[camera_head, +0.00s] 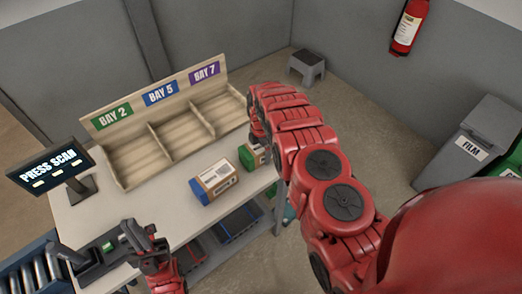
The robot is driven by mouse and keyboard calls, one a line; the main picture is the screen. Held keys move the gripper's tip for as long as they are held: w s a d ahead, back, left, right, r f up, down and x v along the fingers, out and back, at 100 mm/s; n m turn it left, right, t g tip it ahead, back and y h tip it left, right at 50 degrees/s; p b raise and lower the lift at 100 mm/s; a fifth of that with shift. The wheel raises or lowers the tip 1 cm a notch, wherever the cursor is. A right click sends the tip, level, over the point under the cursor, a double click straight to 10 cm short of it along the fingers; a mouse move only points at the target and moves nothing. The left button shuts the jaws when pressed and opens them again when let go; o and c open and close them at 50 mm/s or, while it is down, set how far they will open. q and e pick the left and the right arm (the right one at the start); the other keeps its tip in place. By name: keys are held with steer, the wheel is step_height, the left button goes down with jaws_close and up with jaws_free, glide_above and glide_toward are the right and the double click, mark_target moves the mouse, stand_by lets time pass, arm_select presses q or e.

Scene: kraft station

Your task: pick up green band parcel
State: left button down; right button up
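The green band parcel (247,157) is a brown box with a green end. It sits at the right end of the grey table, and my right arm covers part of it. My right gripper (257,128) is just above and behind that parcel, mostly hidden by its own arm, so its fingers cannot be made out. I cannot tell whether it touches the parcel. My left gripper (139,234) is over the table's front left, away from the parcel; its two fingers look apart with nothing between them.
A blue-banded parcel (214,182) with a white label lies left of the green one. A wooden sorter (165,130) marked BAY 2, BAY 5 and BAY 7 stands behind. A screen (48,168) reading PRESS SCAN stands left. The table's middle (165,200) is clear.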

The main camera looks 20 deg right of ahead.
steer(key=c, duration=1)
